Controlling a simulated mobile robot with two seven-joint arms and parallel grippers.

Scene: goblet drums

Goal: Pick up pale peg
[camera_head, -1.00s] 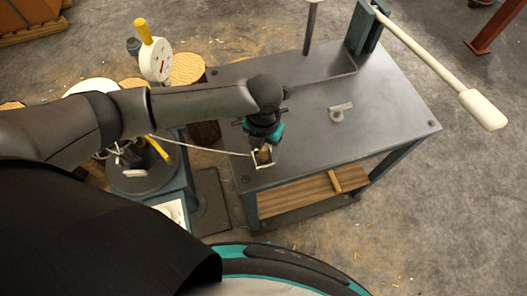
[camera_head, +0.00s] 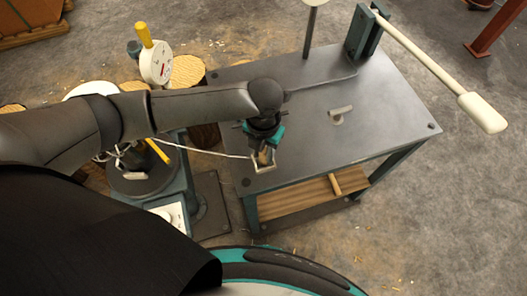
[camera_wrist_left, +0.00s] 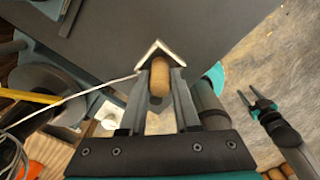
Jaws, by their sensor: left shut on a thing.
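A tan wooden peg (camera_wrist_left: 160,77) with a rounded end stands between the fingers of my left gripper in the left wrist view. My left gripper (camera_head: 264,156) is shut on it at the near left corner of the grey metal table (camera_head: 300,110). A pale V-shaped metal bracket (camera_wrist_left: 158,48) lies just beyond the peg, with a thin white cord leading left from its side. I cannot tell whether peg and bracket touch. What looks like my right gripper (camera_wrist_left: 249,100) shows small at the right of the wrist view, away from the table; its opening is unclear.
A small pale fitting (camera_head: 341,112) lies on the table. A long white-handled lever (camera_head: 430,62) reaches out over the right side. A wooden stick (camera_head: 335,184) rests on the lower shelf. A dial gauge (camera_head: 156,66) and round wood pieces stand left. The table's middle is mostly clear.

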